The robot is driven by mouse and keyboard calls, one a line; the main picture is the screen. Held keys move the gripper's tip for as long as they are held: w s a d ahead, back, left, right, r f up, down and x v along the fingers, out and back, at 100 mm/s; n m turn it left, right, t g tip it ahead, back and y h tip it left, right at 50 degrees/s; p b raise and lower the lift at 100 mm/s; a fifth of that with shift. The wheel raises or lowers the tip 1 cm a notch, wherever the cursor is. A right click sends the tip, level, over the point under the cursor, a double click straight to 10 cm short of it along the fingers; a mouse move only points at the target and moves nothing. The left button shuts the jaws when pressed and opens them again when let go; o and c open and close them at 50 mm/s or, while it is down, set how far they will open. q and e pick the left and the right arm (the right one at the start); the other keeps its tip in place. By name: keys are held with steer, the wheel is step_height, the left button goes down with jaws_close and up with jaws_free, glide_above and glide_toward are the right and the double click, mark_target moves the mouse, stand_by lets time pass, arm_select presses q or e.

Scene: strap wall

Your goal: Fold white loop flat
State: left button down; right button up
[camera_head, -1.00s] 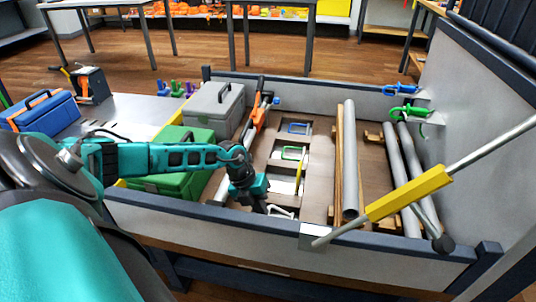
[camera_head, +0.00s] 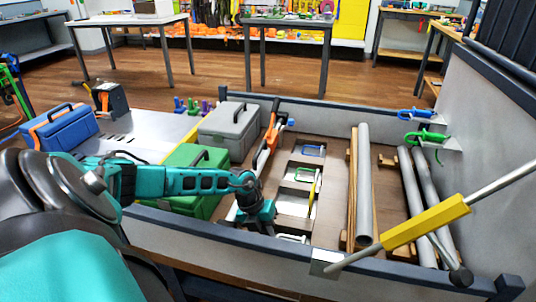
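The white loop (camera_head: 291,238) lies low in the bin near its front wall, mostly hidden behind that wall and my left arm. My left gripper (camera_head: 258,228) is down inside the bin beside the white loop; its fingers are hidden behind the front wall. I cannot tell whether it touches the loop. A green loop (camera_head: 304,172) and a blue loop (camera_head: 313,150) sit in a row farther back on pale plates. My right gripper does not show.
Grey pipes (camera_head: 364,185) and wooden strips lie along the bin's right side. A yellow-handled bar (camera_head: 425,222) slants over the front right rim. Green (camera_head: 195,178) and grey (camera_head: 230,132) cases stand left. Blue and green hooks (camera_head: 427,137) hang on the right wall.

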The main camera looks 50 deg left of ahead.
arm_select(q)
steer(key=shift+r, duration=0.1)
steer(key=p+v, duration=0.3)
steer(key=v, duration=0.9)
steer(key=shift+a+r+p, duration=0.15)
steer(key=shift+r+p, duration=0.15)
steer(key=shift+s, duration=0.1)
